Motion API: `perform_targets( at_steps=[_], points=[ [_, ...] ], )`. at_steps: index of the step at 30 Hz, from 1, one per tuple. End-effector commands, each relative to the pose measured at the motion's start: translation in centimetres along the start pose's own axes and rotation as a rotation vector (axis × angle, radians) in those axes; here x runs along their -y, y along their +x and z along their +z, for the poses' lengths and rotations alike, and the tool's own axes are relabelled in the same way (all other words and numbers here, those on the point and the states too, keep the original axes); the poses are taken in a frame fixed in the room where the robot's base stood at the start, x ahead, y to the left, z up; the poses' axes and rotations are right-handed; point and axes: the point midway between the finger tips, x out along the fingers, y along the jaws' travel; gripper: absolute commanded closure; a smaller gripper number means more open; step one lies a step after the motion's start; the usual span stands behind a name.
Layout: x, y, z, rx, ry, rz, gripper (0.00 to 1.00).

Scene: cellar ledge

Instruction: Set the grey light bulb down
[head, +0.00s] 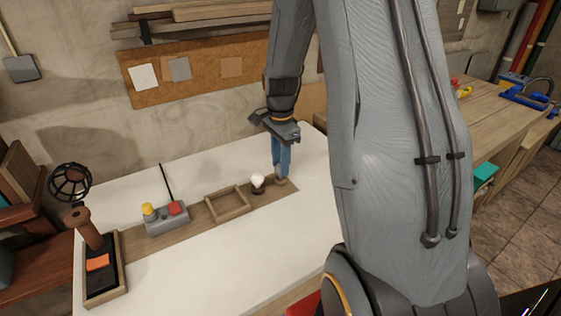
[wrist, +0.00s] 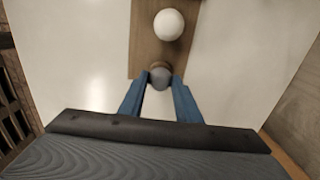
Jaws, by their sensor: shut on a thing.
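The grey light bulb (wrist: 160,77) is between the blue fingertips of my gripper (wrist: 160,82) in the wrist view, with a brownish base showing just beyond it. In the head view my gripper (head: 281,172) points down over the right end of a wooden strip (head: 240,205), and the grey bulb (head: 281,181) shows small at the fingertips. I cannot tell whether the bulb touches the strip. A white round bulb (head: 258,181) in a dark base stands just left of it; it also shows at the top of the wrist view (wrist: 168,24).
Left along the strip are an empty wooden frame (head: 228,217), a grey box with yellow and red buttons (head: 167,221) and a dark tray (head: 103,292) with a brown handle. A black wire cage (head: 70,182) stands at far left. The white ledge (head: 215,270) in front is clear.

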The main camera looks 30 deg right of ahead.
Motion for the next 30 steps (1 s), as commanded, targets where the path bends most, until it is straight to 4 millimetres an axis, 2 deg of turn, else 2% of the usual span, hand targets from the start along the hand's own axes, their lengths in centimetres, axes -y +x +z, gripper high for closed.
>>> perform_targets(
  at_steps=[1,4,5,16,30],
  points=[
    [0.0,0.1,0.0,0.000,0.000,0.000,0.67],
    [0.0,0.0,0.0,0.000,0.000,0.000,0.50],
    [0.0,0.0,0.0,0.000,0.000,0.000,0.48],
    [0.1,-0.5,0.0,-0.001,0.000,-0.002,0.48],
    [0.1,-6.9,0.0,-0.001,0.000,-0.003,0.48]
  ],
)
